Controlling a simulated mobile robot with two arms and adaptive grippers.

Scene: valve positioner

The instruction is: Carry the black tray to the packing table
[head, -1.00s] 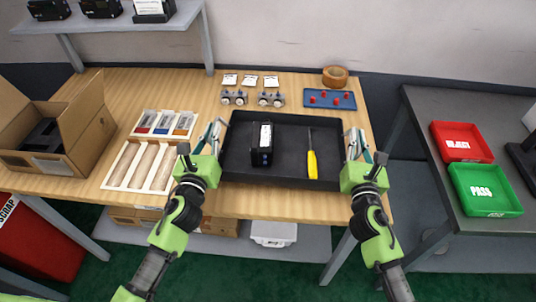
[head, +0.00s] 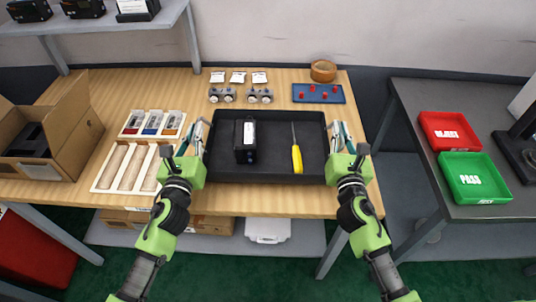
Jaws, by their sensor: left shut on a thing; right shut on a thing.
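The black tray (head: 268,170) is at the front middle of the wooden table in the head view. It holds a black valve positioner (head: 245,150) with a white label and a yellow-handled screwdriver (head: 297,155). My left gripper (head: 205,137) is shut on the tray's left side. My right gripper (head: 338,132) is shut on its right side. The tray looks level. I cannot tell whether it rests on the table or is slightly above it.
The wooden table (head: 180,88) also bears an open cardboard box (head: 75,145), a white parts organizer (head: 108,178), small gauges, a blue pegboard (head: 318,99) and a tape roll (head: 323,71). At right, a grey table (head: 425,100) carries a red REJECT bin (head: 450,132) and a green PASS bin (head: 474,178).

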